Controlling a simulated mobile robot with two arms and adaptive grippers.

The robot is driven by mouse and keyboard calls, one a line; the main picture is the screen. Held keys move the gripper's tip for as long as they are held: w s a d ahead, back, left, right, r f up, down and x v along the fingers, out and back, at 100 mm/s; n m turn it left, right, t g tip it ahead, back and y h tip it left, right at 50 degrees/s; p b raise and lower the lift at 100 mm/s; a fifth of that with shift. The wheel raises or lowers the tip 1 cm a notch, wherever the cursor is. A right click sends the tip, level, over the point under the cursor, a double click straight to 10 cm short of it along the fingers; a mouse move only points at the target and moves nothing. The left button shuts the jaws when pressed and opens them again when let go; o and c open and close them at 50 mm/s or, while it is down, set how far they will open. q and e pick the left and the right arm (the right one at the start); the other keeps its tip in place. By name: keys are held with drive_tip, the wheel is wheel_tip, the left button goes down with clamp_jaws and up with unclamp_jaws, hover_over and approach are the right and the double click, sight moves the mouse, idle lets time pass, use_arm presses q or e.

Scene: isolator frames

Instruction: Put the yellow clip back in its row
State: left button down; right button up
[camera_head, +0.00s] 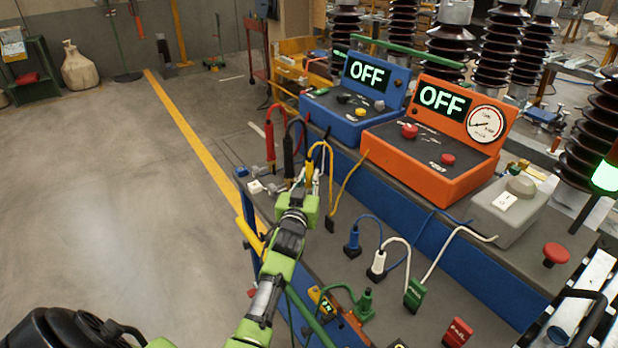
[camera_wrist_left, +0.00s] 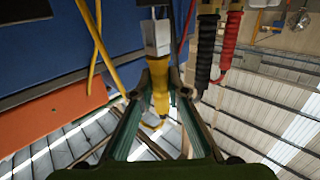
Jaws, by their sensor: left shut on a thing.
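The yellow clip (camera_head: 309,172) stands at the bench's near left edge, with a yellow cable looping from its top. My left gripper (camera_head: 311,196) is at it. In the left wrist view the yellow clip (camera_wrist_left: 160,90) sits between the two fingers of my left gripper (camera_wrist_left: 166,92), which is shut on it. A pale metal block shows at the clip's end there. A black clip (camera_head: 288,165) and a red clip (camera_head: 270,142) stand to its left. A blue clip (camera_head: 352,241) and a white clip (camera_head: 377,264) stand further right. My right gripper is not in view.
A blue box (camera_head: 350,120) and an orange box (camera_head: 440,170), both reading OFF, stand behind the clips. Open floor is at left.

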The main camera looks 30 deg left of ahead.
sight(309, 186)
use_arm(q)
drive_tip(key=shift+f+b, duration=0.9)
drive_tip(key=shift+f, duration=0.25)
drive_tip(key=c, duration=1.9)
unclamp_jaws()
drive_tip(key=shift+s, duration=0.1)
drive_tip(key=shift+d+f, duration=0.1)
drive_tip(key=shift+f, duration=0.1)
drive_tip(key=shift+s+d+f, duration=0.1)
drive_tip(key=shift+s+d, duration=0.05)
drive_tip(key=shift+s, duration=0.2)
drive_tip(key=v, duration=1.1)
drive_tip(key=shift+r, duration=0.35)
